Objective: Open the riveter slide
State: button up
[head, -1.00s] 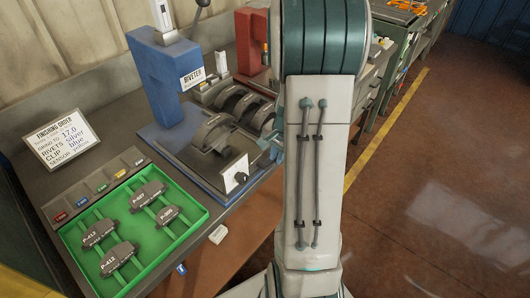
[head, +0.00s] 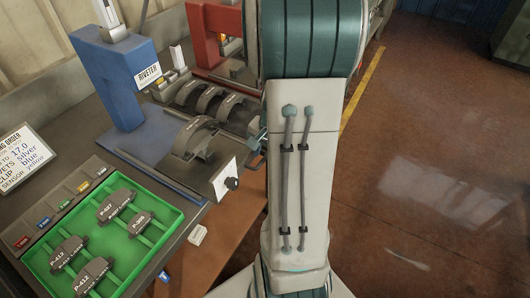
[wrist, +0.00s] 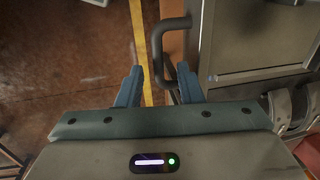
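The blue riveter (head: 122,82) stands on the bench in the head view, with a "RIVETER" label. A dark curved brake shoe (head: 193,138) sits behind the plate. In the head view my arm hides most of the gripper, right of the slide.
A green tray (head: 165,248) with several brake shoes lies at the front left. A red machine (head: 205,30) stands behind the riveter. Open brown floor (head: 420,170) lies to the right.

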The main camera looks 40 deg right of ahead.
notch_tip(320, 180, up, 14)
jog(key=s+d, duration=0.1)
jog(key=s, duration=0.1)
jog(key=shift+f, duration=0.15)
dwell(0.4)
jog(key=shift+s, duration=0.1)
jog(key=s+a+n, duration=0.3)
jog(key=a+n, duration=0.3)
jog(key=a, duration=0.3)
jog(key=s+a+n+t, duration=0.1)
jog(key=s+a+n, duration=0.3)
jog(key=a, duration=0.5)
jog(key=n, duration=0.2)
jog(key=shift+a+r+n+h, duration=0.35)
jog(key=shift+n+h, duration=0.05)
jog(key=shift+w, duration=0.1)
dwell(0.8)
